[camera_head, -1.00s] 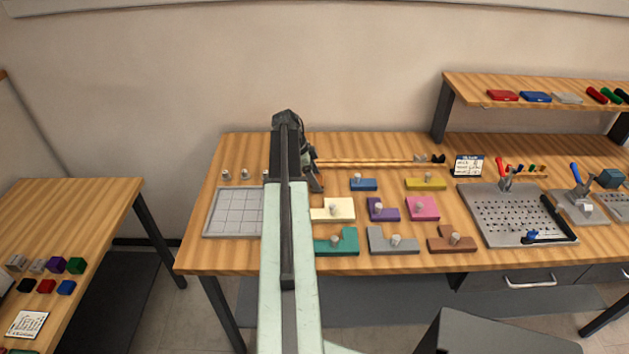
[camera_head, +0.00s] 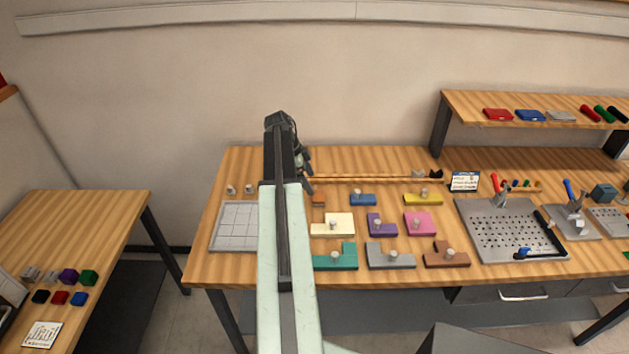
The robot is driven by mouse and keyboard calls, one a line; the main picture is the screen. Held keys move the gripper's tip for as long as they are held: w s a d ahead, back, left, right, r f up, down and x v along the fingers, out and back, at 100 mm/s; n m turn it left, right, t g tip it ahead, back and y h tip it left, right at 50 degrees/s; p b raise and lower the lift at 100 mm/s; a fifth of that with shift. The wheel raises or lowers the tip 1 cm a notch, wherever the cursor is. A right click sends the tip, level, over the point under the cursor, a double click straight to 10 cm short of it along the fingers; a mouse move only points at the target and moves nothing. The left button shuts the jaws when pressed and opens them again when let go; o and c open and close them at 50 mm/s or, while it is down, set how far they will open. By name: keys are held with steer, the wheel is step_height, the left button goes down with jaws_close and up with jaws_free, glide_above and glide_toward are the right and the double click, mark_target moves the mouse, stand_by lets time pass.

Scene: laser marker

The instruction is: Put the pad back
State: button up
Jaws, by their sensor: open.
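My gripper (camera_head: 307,182) hangs from the far end of my raised arm, above the back middle of the wooden table. It is open, but its fingertips are small and seen from the side. I see nothing held in it. I cannot tell for sure which thing is the pad. Several flat coloured shapes with grey knobs lie on the table, such as a cream one (camera_head: 325,228), a purple one (camera_head: 378,229) and a blue one (camera_head: 358,200). A small orange-brown piece (camera_head: 318,198) lies just below my gripper, partly hidden by my arm.
A pale gridded tray (camera_head: 235,220) lies at the left, partly hidden by my arm. Small grey knobs (camera_head: 249,188) stand behind it. A perforated metal plate (camera_head: 490,225) is at the right, below a shelf (camera_head: 500,99). A side table (camera_head: 90,220) with several coloured blocks stands at the left.

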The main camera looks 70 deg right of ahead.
steer(key=p+v, duration=0.2)
steer(key=v, duration=0.3)
steer(key=shift+p, duration=0.35)
steer(key=shift+f, duration=0.1)
steer(key=w+a+f+n+t, duration=0.1)
steer(key=w+a+n, duration=0.6)
steer(key=w+a, duration=0.6)
steer(key=w+a+n+t, duration=0.2)
steer(key=w+a+n, duration=0.7)
steer(key=a, duration=0.7)
steer(key=w+a+n, duration=0.2)
steer(key=a+n, duration=0.6)
steer(key=a, duration=1)
steer(key=w+a+n+t+y, duration=0.1)
steer(key=a+n, duration=0.6)
steer(key=a, duration=1.1)
steer(key=shift+w+a+f+n+y, duration=0.3)
steer(key=shift+w+f+n, duration=0.15)
steer(key=shift+w, duration=0.15)
